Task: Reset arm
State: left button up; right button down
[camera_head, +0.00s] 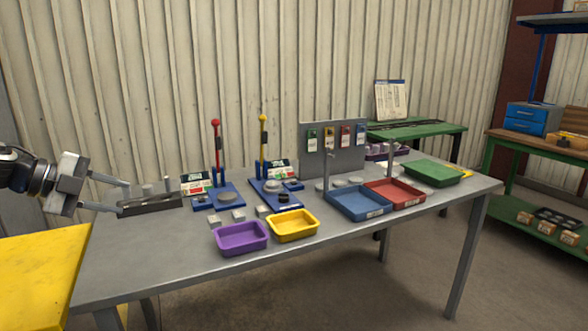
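My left gripper (123,196) comes in from the left edge, over the left end of the grey table (190,268). Its two grey fingers are spread apart, and I see nothing held between them. The fingertips are close to a dark rack (152,203) with grey cylinders standing at it; I cannot tell whether they touch it. My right gripper is not in view.
Blue-based lever presses with a red knob (215,122) and a yellow knob (263,117) stand upright mid-table. Purple (241,251) and yellow (294,238) trays sit at the front. Blue (357,216), red (408,204) and green (433,169) trays are at right.

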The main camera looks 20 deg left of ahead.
pick_arm(q)
jog(key=s+d+f+n+t+h, duration=0.1)
jog(key=d+f+n, duration=0.2)
jog(key=d+f, duration=0.9)
jog(key=d+f+n+t+h, duration=0.1)
jog(key=d+f+n, duration=0.2)
jog(key=d+f, duration=0.95)
jog(key=s+d+f+n+g+y, duration=0.1)
jog(key=s+d+f+n+y, duration=0.1)
jog(key=s+d+f+n, duration=0.3)
jog(key=s+d+f+n+y, duration=0.3)
jog(key=s+d+f+n, duration=0.2)
jog(key=s+d, duration=0.4)
jog(key=shift+d+n+g, duration=0.4)
jog(key=shift+d+n, duration=0.5)
jog(key=shift+d, duration=0.35)
